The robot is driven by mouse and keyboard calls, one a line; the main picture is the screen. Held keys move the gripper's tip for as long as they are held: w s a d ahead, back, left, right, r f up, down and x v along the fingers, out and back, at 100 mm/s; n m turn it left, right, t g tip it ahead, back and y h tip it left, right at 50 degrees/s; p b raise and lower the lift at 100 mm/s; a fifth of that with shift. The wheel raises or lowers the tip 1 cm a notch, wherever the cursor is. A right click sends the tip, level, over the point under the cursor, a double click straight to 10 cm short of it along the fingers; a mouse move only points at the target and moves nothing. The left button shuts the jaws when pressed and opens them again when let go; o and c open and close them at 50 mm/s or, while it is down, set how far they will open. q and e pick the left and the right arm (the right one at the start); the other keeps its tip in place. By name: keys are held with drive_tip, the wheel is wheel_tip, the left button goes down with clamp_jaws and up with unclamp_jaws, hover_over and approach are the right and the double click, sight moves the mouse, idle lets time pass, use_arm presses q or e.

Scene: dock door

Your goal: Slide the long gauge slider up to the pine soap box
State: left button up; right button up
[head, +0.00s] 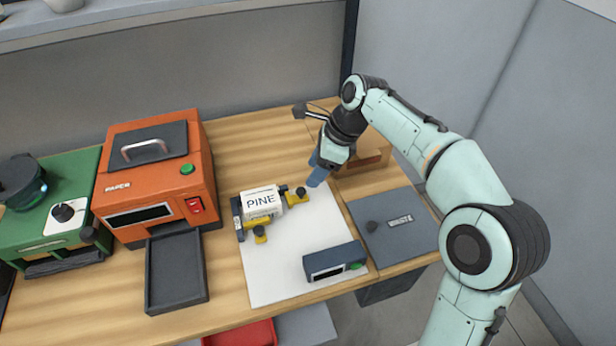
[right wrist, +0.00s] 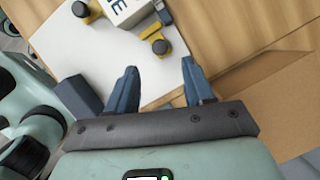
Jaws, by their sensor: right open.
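The white soap box marked PINE (head: 262,200) lies on a white board (head: 290,262); part of it also shows at the top of the right wrist view (right wrist: 124,10). A yellow slider with a dark knob (head: 298,196) is at the box's right end. Another yellow slider with a dark knob (head: 260,236) is at its near side. I cannot tell which is the long one, or whether either touches the box. My right gripper (head: 317,177) is open and empty, just right of the right-hand slider; in the right wrist view that slider (right wrist: 160,48) is beyond the fingertips. My left gripper is out of view.
An orange machine (head: 155,175) with a dark tray (head: 176,272) stands left, beside a green unit (head: 55,215). A dark scanner-like box (head: 334,262) sits at the board's near right. A grey lid marked WASTE (head: 392,228) is right; a cardboard box (head: 365,155) is behind my gripper.

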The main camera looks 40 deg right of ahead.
drive_tip(key=p+v, duration=0.1)
drive_tip(key=v, duration=0.5)
drive_tip(key=shift+r, duration=0.25)
